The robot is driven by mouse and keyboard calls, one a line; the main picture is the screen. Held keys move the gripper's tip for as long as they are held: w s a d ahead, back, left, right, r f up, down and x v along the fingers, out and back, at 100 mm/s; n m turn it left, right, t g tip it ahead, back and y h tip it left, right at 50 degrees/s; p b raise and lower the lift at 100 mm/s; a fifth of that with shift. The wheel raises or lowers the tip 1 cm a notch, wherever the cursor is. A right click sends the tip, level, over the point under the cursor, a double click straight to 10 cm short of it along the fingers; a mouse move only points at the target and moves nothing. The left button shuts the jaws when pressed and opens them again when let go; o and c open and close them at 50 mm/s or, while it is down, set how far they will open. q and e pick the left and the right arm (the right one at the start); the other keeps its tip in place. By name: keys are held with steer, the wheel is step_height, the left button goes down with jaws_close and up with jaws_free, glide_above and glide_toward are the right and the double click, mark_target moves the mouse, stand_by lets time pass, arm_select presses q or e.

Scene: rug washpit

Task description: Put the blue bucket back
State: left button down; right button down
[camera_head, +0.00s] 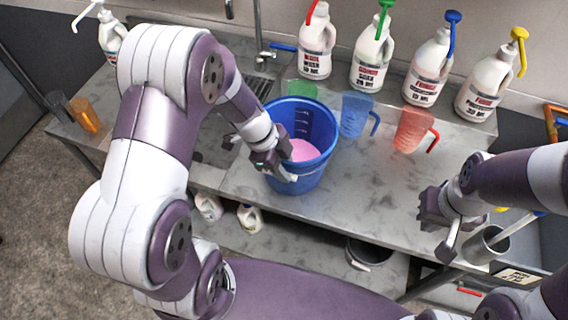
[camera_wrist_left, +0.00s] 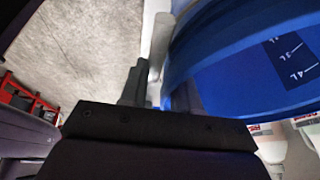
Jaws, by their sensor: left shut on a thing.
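The blue bucket (camera_head: 311,177) is upright at the front part of the metal counter, with pink contents (camera_head: 303,151) inside. In the head view I cannot tell whether its base rests on the counter or is slightly raised. My left gripper (camera_head: 285,172) is shut on the bucket's near left rim. In the left wrist view the blue wall (camera_wrist_left: 235,50) fills the upper right, with scale marks inside, and the fingers (camera_wrist_left: 165,90) are at its edge. My right gripper (camera_head: 447,225) is open and empty over the counter's front right.
Green (camera_head: 302,90), blue (camera_head: 357,115) and red (camera_head: 411,130) jugs stand behind and right of the bucket. Several white pump bottles (camera_head: 371,58) line the wall. An orange cup (camera_head: 84,114) is at the left. A metal cup (camera_head: 484,246) is at the right. The counter's middle right (camera_head: 370,180) is clear.

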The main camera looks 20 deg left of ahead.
arm_select(q)
steer(key=c, duration=0.8)
jaws_free()
steer(key=shift+r, duration=0.15)
steer(key=shift+a+r, duration=0.15)
steer(key=shift+r, duration=0.15)
steer(key=s+a+r+n+b, duration=0.15)
steer(key=a+r, duration=0.25)
steer(key=r, duration=0.6)
steer(key=s+f+n+y+b, duration=0.4)
steer(key=s+f+n, duration=0.3)
steer(key=n, duration=0.9)
steer(key=shift+a+f+n+t+y, duration=0.25)
steer(key=shift+f+n+t+y, duration=0.1)
steer(key=shift+f, duration=0.5)
